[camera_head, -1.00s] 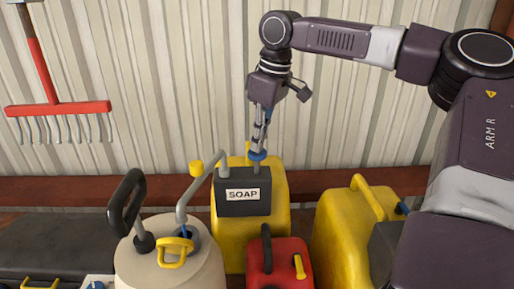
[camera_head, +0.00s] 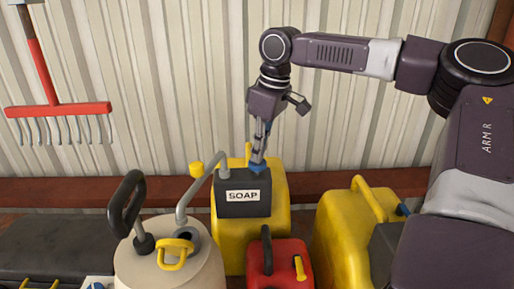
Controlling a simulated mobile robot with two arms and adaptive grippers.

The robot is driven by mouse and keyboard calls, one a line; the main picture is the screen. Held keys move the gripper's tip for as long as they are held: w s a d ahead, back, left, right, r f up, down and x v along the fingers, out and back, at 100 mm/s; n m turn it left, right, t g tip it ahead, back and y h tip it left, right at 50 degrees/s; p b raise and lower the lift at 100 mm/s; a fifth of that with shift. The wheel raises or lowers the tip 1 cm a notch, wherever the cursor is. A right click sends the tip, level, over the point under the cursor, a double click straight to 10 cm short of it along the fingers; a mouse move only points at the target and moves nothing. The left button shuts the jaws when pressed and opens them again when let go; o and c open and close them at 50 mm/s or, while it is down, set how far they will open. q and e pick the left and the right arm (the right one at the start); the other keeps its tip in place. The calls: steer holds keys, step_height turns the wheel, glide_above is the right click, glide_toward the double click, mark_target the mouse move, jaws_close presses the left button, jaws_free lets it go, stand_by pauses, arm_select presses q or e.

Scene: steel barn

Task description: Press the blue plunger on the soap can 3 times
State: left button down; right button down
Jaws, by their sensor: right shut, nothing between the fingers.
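The soap can (camera_head: 277,225) is a yellow can with a black box marked SOAP on its front, in the middle of the head view. The blue plunger (camera_head: 258,168) is a small blue cap at the top of that black box, low against it. My right gripper (camera_head: 258,160) is shut and empty, pointing down with its fingertips at the plunger. They appear to touch it from above and partly hide it. My left gripper is not in view.
A red can (camera_head: 285,278) and another yellow can (camera_head: 345,240) stand to the right. A red rake (camera_head: 60,108) hangs on the wall.

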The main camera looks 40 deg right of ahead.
steer(key=shift+r, duration=2.8)
steer(key=shift+r, duration=2.55)
steer(key=shift+f, duration=0.1)
